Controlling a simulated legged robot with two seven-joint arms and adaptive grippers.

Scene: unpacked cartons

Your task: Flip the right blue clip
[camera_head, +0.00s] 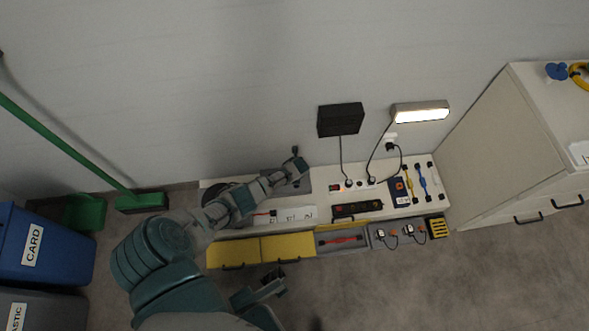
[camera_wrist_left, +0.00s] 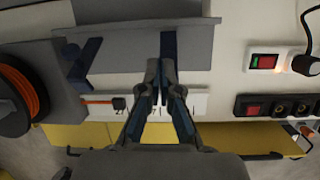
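Two dark blue clips are on a grey plate (camera_wrist_left: 125,62) in the left wrist view. The left clip (camera_wrist_left: 85,62) leans at a slant by the plate's left end. In the head view my left gripper (camera_head: 297,166) is over the grey plate (camera_head: 304,187). My right gripper (camera_head: 272,283) hangs low in front of the bench; its opening is unclear.
An orange cable reel (camera_wrist_left: 22,95) stands left of the plate. A red switch (camera_wrist_left: 264,61) and a black power strip (camera_wrist_left: 280,106) are to the right. Yellow drawers (camera_head: 288,246) line the bench front.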

